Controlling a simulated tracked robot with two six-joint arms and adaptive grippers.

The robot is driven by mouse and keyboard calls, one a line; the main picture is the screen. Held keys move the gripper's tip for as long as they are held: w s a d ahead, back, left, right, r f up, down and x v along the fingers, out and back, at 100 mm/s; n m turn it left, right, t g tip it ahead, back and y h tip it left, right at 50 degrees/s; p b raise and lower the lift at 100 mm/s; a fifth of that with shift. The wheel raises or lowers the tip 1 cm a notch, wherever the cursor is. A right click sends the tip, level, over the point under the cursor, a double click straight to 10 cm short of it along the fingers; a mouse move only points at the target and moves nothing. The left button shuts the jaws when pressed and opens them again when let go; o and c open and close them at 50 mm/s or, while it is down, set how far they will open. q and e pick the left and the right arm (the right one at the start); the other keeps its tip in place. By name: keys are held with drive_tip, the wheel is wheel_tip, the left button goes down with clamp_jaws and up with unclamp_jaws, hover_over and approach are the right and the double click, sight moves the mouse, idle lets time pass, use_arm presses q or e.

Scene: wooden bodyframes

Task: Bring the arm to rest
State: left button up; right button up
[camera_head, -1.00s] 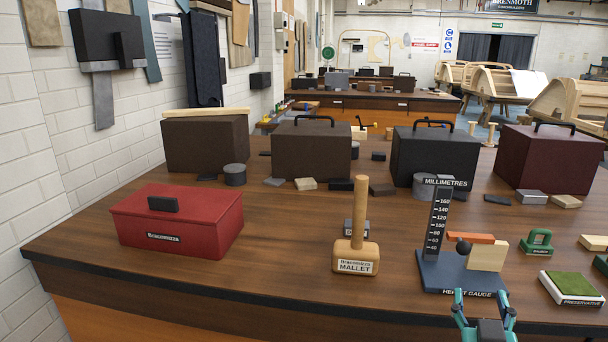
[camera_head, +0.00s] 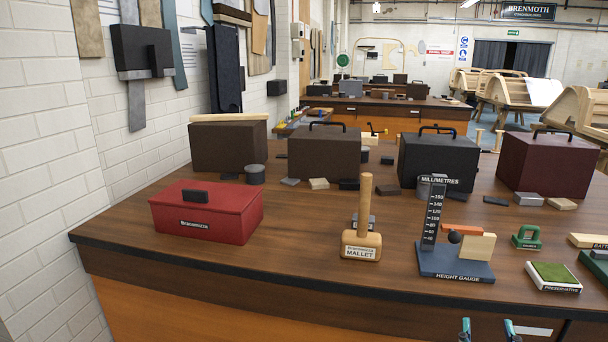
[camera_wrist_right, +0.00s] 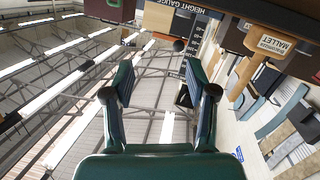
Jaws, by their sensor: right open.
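My right gripper (camera_head: 488,330) shows only its teal fingertips at the bottom edge of the head view, in front of the bench's front edge. In the right wrist view the gripper (camera_wrist_right: 160,82) has its two fingers apart with nothing between them. It points up towards the roof beams, with the bench side at the top and right of that view. My left gripper is not in the head view.
The wooden bench (camera_head: 310,235) holds a height gauge (camera_head: 455,262), a mallet (camera_head: 361,240), a red toolbox (camera_head: 207,212) and a preservative pad (camera_head: 553,277) near its front. Several dark cases stand behind. Bare benchtop lies between the toolbox and mallet.

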drive_tip(key=s+a+f+n+g+y+p, duration=0.2)
drive_tip(key=a+f+g+y+p, duration=0.15)
drive_tip(key=f, duration=0.75)
drive_tip(key=s+a+f+n+g+y+p, duration=0.1)
drive_tip(key=a+f+g+y+p, duration=0.3)
drive_tip(key=f, duration=0.7)
drive_tip(key=s+a+f+m+g+y, duration=0.1)
drive_tip(key=s+a+f+g+y, duration=0.1)
drive_tip(key=s+a+f, duration=0.3)
drive_tip(key=s+a+f+m+g+y, duration=0.1)
drive_tip(key=s+a+f+g, duration=0.4)
drive_tip(key=s, duration=0.6)
drive_tip(key=shift+a+m+y+p, duration=0.3)
drive_tip(key=shift+a+m+y, duration=0.15)
drive_tip(key=shift+a, duration=0.6)
drive_tip(key=shift+d+f, duration=0.1)
